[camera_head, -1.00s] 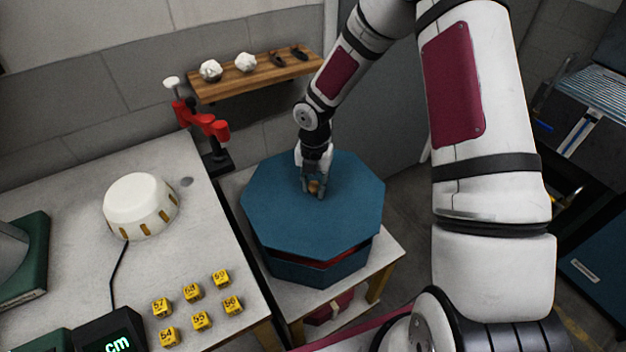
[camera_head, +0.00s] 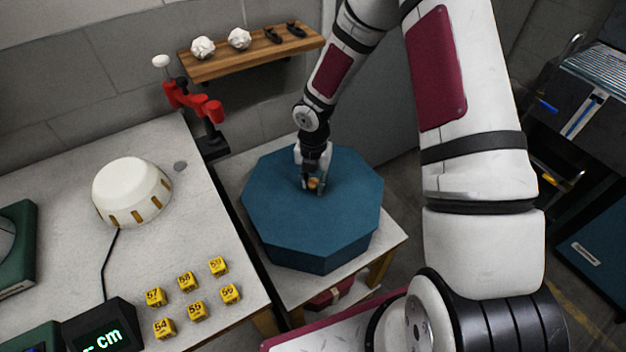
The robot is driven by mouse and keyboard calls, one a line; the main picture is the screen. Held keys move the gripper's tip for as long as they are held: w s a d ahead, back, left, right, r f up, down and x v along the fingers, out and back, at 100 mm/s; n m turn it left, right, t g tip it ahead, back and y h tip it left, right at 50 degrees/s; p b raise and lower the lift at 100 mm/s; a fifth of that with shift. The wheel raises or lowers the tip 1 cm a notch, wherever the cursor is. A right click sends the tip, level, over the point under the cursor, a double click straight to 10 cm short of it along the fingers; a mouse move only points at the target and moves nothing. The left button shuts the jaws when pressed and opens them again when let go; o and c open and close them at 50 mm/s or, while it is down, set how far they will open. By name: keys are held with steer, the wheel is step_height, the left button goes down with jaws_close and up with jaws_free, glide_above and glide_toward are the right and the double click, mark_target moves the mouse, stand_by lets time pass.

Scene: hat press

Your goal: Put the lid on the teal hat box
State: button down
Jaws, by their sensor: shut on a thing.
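The teal octagonal lid (camera_head: 340,215) lies level on top of the teal hat box (camera_head: 318,260) on a small side table. From this view the lid and box look closed together, with no red lining showing at the front; the far side is hidden. My gripper (camera_head: 312,187) is above the middle of the lid, shut on its small orange-brown knob (camera_head: 313,183).
A table (camera_head: 130,270) at left holds a white hat block (camera_head: 132,192), several yellow number cubes (camera_head: 195,310) and a display reading cm (camera_head: 100,328). A wooden shelf (camera_head: 250,58) hangs on the wall.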

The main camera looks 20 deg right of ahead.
steer(key=shift+f, duration=0.3)
stand_by(0.4)
steer(key=c, duration=1.2)
jaws_free()
